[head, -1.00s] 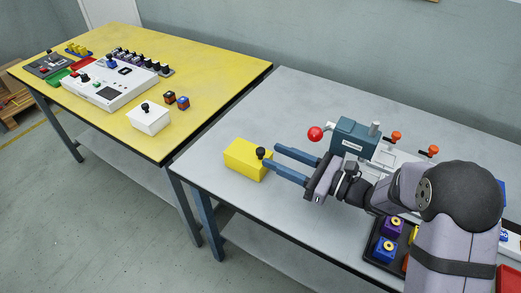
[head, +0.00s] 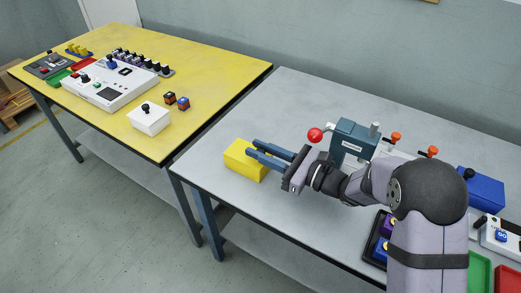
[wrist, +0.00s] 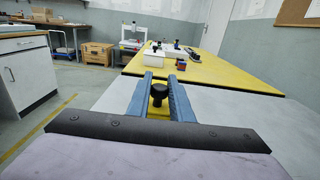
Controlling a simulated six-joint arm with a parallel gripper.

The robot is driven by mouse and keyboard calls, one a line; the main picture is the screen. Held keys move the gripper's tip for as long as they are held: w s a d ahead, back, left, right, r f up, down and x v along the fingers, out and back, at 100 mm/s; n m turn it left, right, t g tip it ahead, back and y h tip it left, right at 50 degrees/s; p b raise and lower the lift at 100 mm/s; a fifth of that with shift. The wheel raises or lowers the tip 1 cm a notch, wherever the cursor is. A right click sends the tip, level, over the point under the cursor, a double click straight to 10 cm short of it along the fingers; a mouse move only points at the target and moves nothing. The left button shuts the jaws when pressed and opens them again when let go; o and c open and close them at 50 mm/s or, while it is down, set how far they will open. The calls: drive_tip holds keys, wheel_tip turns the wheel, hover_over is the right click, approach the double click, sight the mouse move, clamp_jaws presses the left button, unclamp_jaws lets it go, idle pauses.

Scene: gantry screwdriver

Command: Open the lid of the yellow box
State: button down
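The yellow box (head: 240,165) stands at the left end of the grey table in the head view, with its lid on as far as I can see. My gripper (head: 253,148) reaches over its top from the right, its two blue fingers close together. In the wrist view the lid's black knob (wrist: 159,92) sits between the fingers of my gripper (wrist: 160,78), which appear to press on it from both sides. In the head view the fingers hide the knob. A little of the yellow box (wrist: 157,112) shows below the knob in the wrist view.
A teal device with a red ball (head: 315,135) stands just behind my gripper. A blue box (head: 482,188) and coloured trays lie at the right. The yellow table (head: 205,85) at the left holds a white box (head: 148,122) and a control panel. The grey table's back left is clear.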

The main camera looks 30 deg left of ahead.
drive_tip(key=shift+a+b, duration=0.5)
drive_tip(key=shift+a, duration=1.65)
drive_tip(key=c, duration=1.6)
unclamp_jaws()
drive_tip(key=shift+o, duration=0.2)
drive_tip(key=shift+d, duration=0.1)
drive_tip(key=d, duration=0.6)
drive_tip(key=shift+d, duration=0.6)
